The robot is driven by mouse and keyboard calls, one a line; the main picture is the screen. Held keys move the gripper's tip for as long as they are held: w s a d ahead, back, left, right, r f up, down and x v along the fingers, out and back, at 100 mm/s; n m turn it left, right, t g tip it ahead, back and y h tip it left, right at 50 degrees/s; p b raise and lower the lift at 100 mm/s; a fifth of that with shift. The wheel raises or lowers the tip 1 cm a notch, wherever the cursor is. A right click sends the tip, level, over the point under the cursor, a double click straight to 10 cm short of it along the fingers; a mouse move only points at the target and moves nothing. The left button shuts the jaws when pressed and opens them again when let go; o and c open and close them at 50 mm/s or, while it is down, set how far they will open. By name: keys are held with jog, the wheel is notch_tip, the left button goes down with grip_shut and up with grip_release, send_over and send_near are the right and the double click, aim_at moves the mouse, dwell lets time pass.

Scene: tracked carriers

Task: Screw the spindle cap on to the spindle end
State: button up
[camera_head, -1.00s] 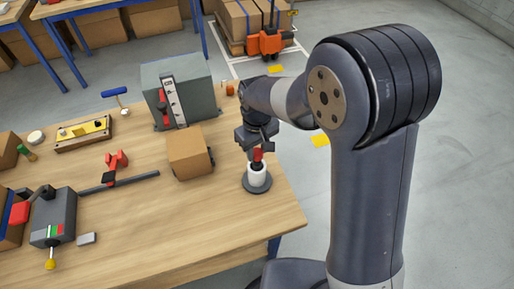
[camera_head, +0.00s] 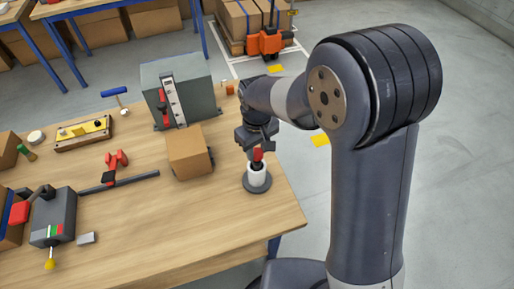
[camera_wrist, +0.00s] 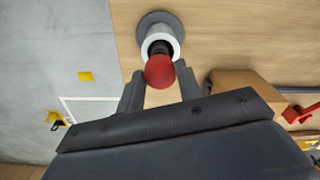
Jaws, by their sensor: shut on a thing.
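The spindle cap looks like a red, rounded-top piece (camera_head: 258,154). My gripper (camera_head: 256,148) points down and is shut on it. In the wrist view the red top (camera_wrist: 159,72) sits between the fingertips of my gripper (camera_wrist: 160,84). A dark part shows just beyond it. The spindle end appears to be the white upright cylinder (camera_head: 257,177) on a round grey base (camera_head: 258,187) near the table's right edge. In the wrist view its white rim (camera_wrist: 173,34) surrounds the dark part. I cannot tell whether the cap touches the spindle or how its thread sits.
A cardboard box (camera_head: 187,158) stands left of the spindle on the wooden table (camera_head: 180,225). A grey cabinet (camera_head: 195,95) stands behind it. A red clamp on a dark bar (camera_head: 115,162) and a grey device (camera_head: 62,215) lie further left. The front table area is clear.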

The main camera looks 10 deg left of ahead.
aim_at(257, 152)
jog(key=shift+f+b, duration=1.05)
jog(key=shift+f, duration=0.4)
jog(key=o, duration=1)
notch_tip(257, 152, up, 11)
jog(key=shift+f+b, duration=0.1)
jog(key=shift+b, duration=0.3)
notch_tip(257, 152, down, 10)
jog(key=shift+f+p, duration=0.2)
jog(key=shift+p, duration=0.25)
jog(key=shift+r+p, duration=0.45)
